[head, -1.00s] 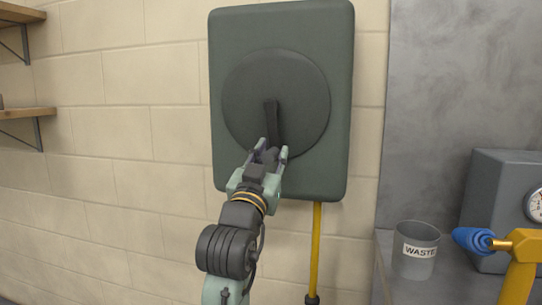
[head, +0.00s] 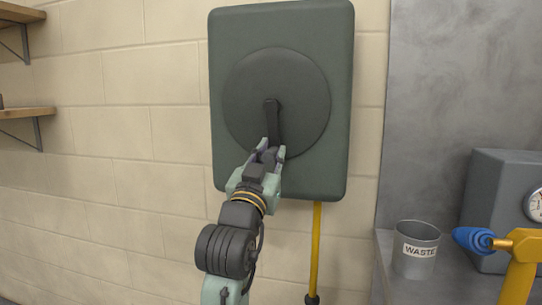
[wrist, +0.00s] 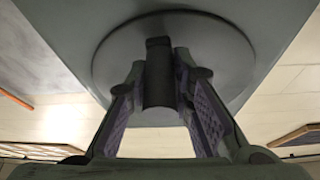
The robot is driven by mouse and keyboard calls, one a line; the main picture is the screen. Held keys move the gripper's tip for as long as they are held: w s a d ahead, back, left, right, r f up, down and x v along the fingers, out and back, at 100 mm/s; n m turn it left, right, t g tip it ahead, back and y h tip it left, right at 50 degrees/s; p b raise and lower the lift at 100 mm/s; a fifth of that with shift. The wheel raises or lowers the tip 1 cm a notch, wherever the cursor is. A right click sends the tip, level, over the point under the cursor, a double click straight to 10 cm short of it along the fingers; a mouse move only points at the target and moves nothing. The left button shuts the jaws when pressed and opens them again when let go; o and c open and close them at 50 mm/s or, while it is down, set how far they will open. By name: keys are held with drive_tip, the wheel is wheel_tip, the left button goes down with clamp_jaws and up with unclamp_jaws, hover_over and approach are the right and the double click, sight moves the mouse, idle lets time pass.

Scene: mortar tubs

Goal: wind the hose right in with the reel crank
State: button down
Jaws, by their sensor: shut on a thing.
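The hose reel (head: 225,60) is a dark green-grey box on the wall with a round disc (head: 300,90) on its front. A dark crank (head: 272,118) runs from the disc's centre downward. My gripper (head: 271,154) is at the crank's lower end, shut on its handle. In the wrist view, the handle (wrist: 158,85) stands between the two finger pads of my gripper (wrist: 159,95). The yellow hose (head: 316,245) hangs straight down from the reel's underside, with a dark end fitting (head: 312,299) at the picture's bottom edge.
At right, a grey waste cup (head: 415,250) stands on a grey counter, near a yellow fixture with a blue nozzle (head: 473,240) and a grey box with a gauge (head: 500,200). Wooden shelves (head: 25,112) are at far left. The block wall between is clear.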

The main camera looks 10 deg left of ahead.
drive_tip(key=shift+a+m, duration=0.3)
drive_tip(key=shift+m, duration=0.1)
drive_tip(key=a+r+m+g+h, duration=0.5)
drive_tip(key=a+m, duration=0.4)
drive_tip(key=m, duration=0.6)
drive_tip(key=shift+d+r+m+g+h+p, duration=0.1)
drive_tip(key=shift+r+m+g+p, duration=0.15)
drive_tip(key=shift+r+m+p, duration=1.3)
drive_tip(key=shift+d+r+m+g+h+p, duration=0.1)
drive_tip(key=shift+r+m+g+p, duration=0.2)
drive_tip(key=shift+r+m+p, duration=1.2)
drive_tip(key=shift+r+m+g+h+p, duration=0.1)
drive_tip(key=shift+r+m+g+p, duration=0.15)
drive_tip(key=shift+r+m+p, duration=1.25)
drive_tip(key=shift+r+n+p, duration=0.4)
drive_tip(key=shift+r+n, duration=0.25)
drive_tip(key=shift+r, duration=0.15)
drive_tip(key=shift+d, duration=0.1)
